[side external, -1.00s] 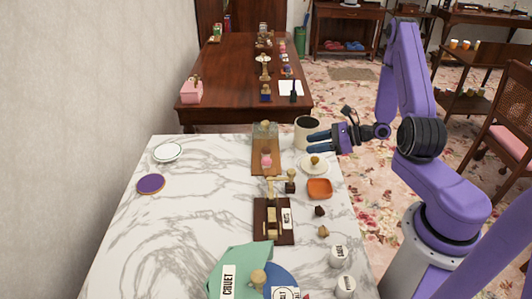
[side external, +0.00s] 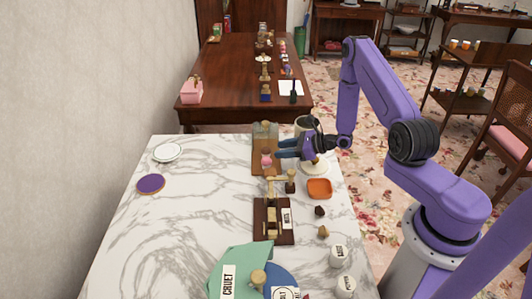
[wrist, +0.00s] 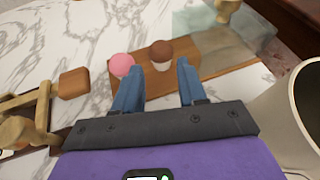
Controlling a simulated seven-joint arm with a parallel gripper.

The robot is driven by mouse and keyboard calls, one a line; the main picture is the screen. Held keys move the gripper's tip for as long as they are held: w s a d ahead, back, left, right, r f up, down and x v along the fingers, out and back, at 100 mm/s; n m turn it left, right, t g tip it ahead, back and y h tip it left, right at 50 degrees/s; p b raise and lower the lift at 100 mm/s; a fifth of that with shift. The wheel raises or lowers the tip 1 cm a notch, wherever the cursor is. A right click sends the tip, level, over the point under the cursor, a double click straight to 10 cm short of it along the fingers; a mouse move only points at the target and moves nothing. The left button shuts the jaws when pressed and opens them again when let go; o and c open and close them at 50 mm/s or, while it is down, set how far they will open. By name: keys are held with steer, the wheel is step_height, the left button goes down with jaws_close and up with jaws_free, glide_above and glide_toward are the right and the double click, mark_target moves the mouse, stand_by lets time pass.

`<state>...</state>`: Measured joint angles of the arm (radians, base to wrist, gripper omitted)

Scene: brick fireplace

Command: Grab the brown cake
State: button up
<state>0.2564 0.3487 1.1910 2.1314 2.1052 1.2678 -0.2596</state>
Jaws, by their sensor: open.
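The brown cake (wrist: 161,53), with a brown top and a pale cup, stands on a wooden board (wrist: 212,66) in the wrist view. I cannot make it out clearly in the side view. A pink cake (wrist: 121,65) stands just left of it; it also shows in the side view (side external: 266,158). My gripper (wrist: 158,78) is open and empty, its two blue fingers pointing at the cakes. The brown cake appears ahead of the gap between the fingers, and the pink cake by the left finger. In the side view my gripper (side external: 277,149) is low, at the board's right edge.
A pale mug (side external: 302,124) stands behind my gripper, and shows close on the right in the wrist view (wrist: 296,112). A wooden stand (side external: 290,182) and an orange dish (side external: 319,188) are nearer the camera. The marble table's left side is mostly clear.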

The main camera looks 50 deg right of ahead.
mark_target(270, 149)
steer(key=shift+x, duration=2.75)
steer(key=shift+r, duration=0.1)
steer(key=c, duration=0.6)
